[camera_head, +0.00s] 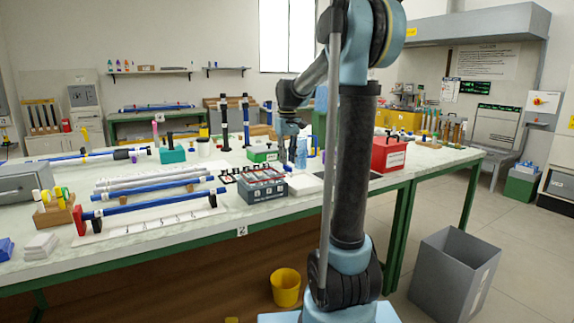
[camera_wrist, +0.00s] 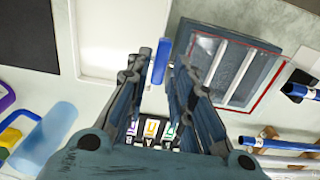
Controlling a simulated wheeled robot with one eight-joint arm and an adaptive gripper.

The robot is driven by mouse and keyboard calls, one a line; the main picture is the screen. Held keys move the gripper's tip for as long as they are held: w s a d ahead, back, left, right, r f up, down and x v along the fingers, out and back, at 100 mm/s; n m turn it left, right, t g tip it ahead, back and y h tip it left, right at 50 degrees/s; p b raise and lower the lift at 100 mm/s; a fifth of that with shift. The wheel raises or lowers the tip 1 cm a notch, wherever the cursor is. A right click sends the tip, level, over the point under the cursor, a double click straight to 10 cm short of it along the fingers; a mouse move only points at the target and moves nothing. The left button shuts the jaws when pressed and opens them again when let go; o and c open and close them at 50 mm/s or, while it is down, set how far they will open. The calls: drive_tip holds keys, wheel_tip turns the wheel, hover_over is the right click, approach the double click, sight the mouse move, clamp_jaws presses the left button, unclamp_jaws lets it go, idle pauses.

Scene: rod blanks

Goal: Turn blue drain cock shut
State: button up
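A short blue bar (camera_wrist: 161,61), which looks like the handle of the blue drain cock, shows in the wrist view between my fingertips, nearer the right finger. The rest of the cock cannot be made out. My gripper (camera_wrist: 157,73) points down over the table with its fingers apart, and I see no clear grip on the bar. I cannot tell whether a finger touches it. In the head view my gripper (camera_head: 291,154) is small, above the table beside the grey box, and the cock cannot be made out there.
A grey box with a windowed lid (camera_head: 262,187) stands close by, also in the wrist view (camera_wrist: 228,66). A pale blue bottle (camera_head: 301,154) is on the other side (camera_wrist: 45,137). A green box (camera_head: 262,154), red box (camera_head: 388,155) and blue rods (camera_head: 160,203) are around.

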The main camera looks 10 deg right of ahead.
wheel_tip(320, 180, up, 9)
idle(0.4)
drive_tip(key=shift+r, duration=0.1)
drive_tip(key=s+d+f+m, duration=0.1)
drive_tip(key=s+f, duration=0.2)
drive_tip(key=s, duration=0.3)
drive_tip(key=s+d+f+t, duration=0.1)
drive_tip(key=s+d+f, duration=0.1)
drive_tip(key=s+f, duration=0.35)
drive_tip(key=s+d+f+m, duration=0.1)
drive_tip(key=s, duration=0.6)
drive_tip(key=s+d+f+m+t, duration=0.1)
drive_tip(key=s+d+f+m, duration=0.1)
drive_tip(key=s+f, duration=1.3)
wheel_tip(320, 180, down, 3)
drive_tip(key=shift+s+d+f, duration=0.1)
drive_tip(key=shift+s+d, duration=0.15)
drive_tip(key=shift+s, duration=0.15)
drive_tip(key=shift+w+f, duration=0.15)
drive_tip(key=shift+w, duration=0.3)
